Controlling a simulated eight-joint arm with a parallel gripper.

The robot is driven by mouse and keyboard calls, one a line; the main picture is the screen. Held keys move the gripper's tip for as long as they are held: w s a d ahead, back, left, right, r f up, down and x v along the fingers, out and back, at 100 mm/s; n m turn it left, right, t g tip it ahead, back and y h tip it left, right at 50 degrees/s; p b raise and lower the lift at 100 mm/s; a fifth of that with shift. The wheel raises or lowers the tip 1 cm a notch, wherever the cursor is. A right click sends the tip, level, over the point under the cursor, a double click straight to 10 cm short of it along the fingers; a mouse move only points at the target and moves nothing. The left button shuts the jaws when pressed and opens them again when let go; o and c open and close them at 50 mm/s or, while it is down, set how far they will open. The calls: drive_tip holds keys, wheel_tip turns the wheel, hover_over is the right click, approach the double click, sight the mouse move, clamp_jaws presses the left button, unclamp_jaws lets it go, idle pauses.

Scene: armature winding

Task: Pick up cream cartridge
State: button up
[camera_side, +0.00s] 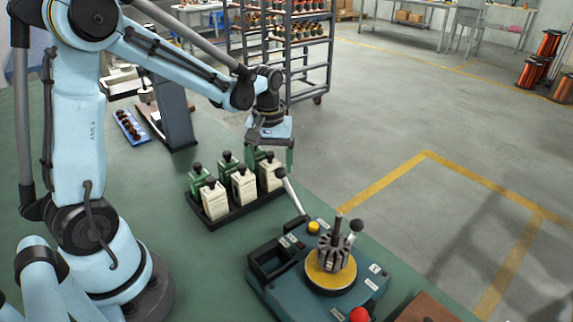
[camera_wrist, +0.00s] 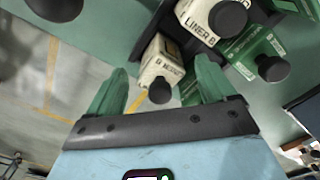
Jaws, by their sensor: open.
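A cream cartridge (camera_side: 271,175) with a black cap stands upright at the right end of a dark tray (camera_side: 238,213); its label is partly readable in the wrist view (camera_wrist: 163,62). Two more cream cartridges, the middle one (camera_side: 244,186) and the left one (camera_side: 214,201), stand in the same front row. Green cartridges (camera_side: 199,181) stand in the row behind. My gripper (camera_side: 270,164) is open and points down over the right end of the tray. In the wrist view, its green fingers (camera_wrist: 160,68) appear on either side of the right-end cream cartridge, with no grip visible.
A blue winding fixture (camera_side: 318,272) with a lever and slotted armature (camera_side: 333,253) stands just right of the tray. A blue tray of small dark parts (camera_side: 130,127) lies at the back left. A shelf rack (camera_side: 305,60) stands behind the table.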

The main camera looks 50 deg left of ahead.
drive_tip(key=c, duration=1.1)
drive_tip(key=shift+r, duration=0.15)
drive_tip(key=shift+r, duration=4.9)
